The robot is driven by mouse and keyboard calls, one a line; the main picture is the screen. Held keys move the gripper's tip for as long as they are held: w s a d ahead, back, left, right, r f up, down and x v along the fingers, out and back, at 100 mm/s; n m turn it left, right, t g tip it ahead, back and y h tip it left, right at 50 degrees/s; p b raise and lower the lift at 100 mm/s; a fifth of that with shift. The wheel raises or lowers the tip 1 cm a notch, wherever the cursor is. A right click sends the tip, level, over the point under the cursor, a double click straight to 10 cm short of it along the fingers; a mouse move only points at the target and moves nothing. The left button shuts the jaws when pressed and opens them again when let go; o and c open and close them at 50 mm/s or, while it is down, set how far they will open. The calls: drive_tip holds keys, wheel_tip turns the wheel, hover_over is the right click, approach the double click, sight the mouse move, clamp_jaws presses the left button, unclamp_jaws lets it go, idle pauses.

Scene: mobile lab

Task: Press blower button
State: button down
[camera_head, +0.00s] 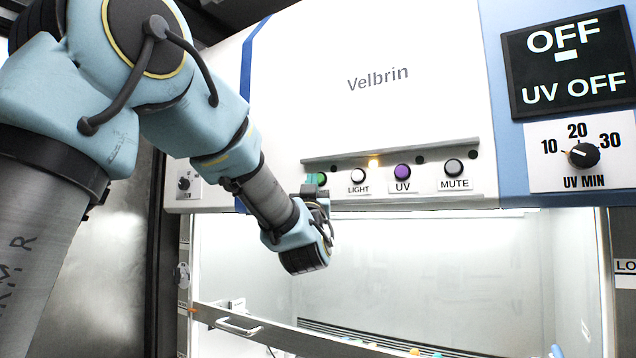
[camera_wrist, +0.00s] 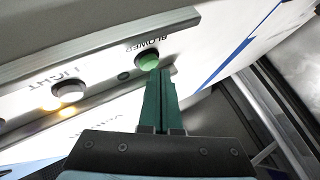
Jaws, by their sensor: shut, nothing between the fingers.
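The blower button (camera_wrist: 148,62) is green and round, on the sloped panel of the cabinet, with the word BLOWER upside down beside it in the wrist view. In the head view the green button (camera_head: 317,178) shows at the left end of the button row, partly hidden by my gripper. My gripper (camera_wrist: 160,74) has its green fingers shut and empty, with the tips at the edge of the button in the wrist view. I cannot tell whether they touch it. In the head view my gripper (camera_head: 321,188) is just below the button and its fingers are mostly hidden.
The LIGHT (camera_head: 358,175), UV (camera_head: 402,172) and MUTE (camera_head: 453,167) buttons sit to the right in the same row. An orange lamp (camera_head: 374,163) glows above LIGHT. The display (camera_head: 568,57) reads OFF and UV OFF. A ledge (camera_head: 390,149) runs above the buttons.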

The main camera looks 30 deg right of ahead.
drive_tip(key=shift+w+d, duration=0.25)
drive_tip(key=shift+d, duration=0.2)
idle(0.8)
drive_tip(key=shift+a+b, duration=0.1)
drive_tip(key=shift+b, duration=0.3)
drive_tip(key=shift+s+a+b, duration=0.45)
drive_tip(key=shift+a+b, duration=0.2)
drive_tip(key=shift+a, duration=0.05)
drive_tip(key=shift+s+a+b, duration=0.4)
drive_tip(key=shift+a+b, duration=0.15)
drive_tip(key=shift+a, duration=0.2)
drive_tip(key=shift+s+a+b, duration=0.45)
drive_tip(key=shift+a+b, duration=0.15)
drive_tip(key=shift+a, duration=0.1)
drive_tip(key=shift+s+a+b, duration=0.4)
drive_tip(key=shift+a+b, duration=0.15)
drive_tip(key=shift+a, duration=0.2)
